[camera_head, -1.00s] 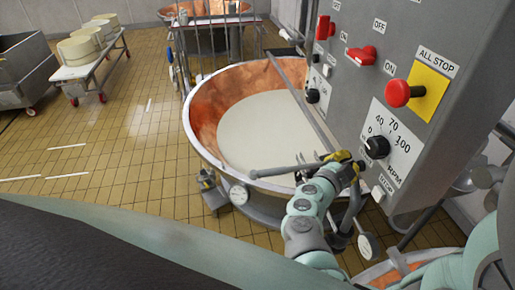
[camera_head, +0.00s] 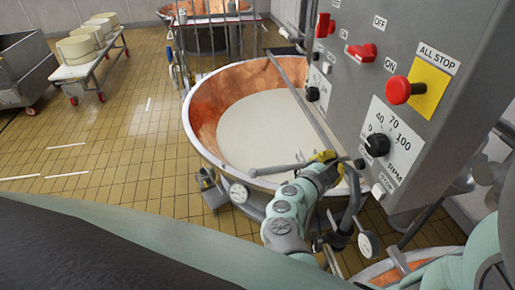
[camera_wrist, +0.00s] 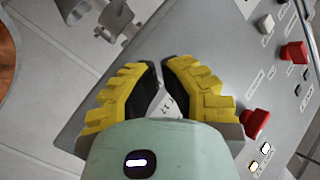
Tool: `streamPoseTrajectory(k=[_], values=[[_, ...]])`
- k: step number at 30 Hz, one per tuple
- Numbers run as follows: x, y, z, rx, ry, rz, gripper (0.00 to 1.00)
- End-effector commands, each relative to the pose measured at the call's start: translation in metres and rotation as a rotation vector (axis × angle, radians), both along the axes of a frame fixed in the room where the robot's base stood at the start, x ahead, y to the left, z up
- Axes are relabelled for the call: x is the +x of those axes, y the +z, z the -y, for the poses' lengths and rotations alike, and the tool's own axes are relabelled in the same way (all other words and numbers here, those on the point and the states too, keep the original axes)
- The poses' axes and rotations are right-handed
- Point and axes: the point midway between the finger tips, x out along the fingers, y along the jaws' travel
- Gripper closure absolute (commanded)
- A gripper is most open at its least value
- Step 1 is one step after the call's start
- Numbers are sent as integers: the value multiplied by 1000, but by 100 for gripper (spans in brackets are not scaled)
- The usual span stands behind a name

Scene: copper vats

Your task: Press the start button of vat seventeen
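The grey control panel (camera_head: 385,95) hangs at the right in the head view, over the near copper vat (camera_head: 195,115) of pale liquid. On its lower left edge are a small dark round button (camera_head: 360,164) and a white square button (camera_head: 378,190), whose label seems to read STOP.
Above the small buttons are a black RPM knob (camera_head: 377,145), a red all-stop button (camera_head: 398,92) on yellow, and a red switch (camera_head: 361,53). A stirrer bar (camera_head: 285,170) and pipework lie close to my gripper. A trolley with cheeses (camera_head: 90,62) stands far left.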

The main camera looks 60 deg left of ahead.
Motion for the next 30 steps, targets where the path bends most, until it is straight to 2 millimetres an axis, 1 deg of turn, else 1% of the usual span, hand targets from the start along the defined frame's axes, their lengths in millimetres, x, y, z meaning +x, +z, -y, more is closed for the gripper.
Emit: streamPoseTrajectory(k=[1,3,10,30], values=[[-6,-1,-3,0,6,-1,100],[-13,-1,-6,1,4,-2,100],[-27,0,-11,-1,4,0,100],[-26,0,-11,-1,1,1,100]])
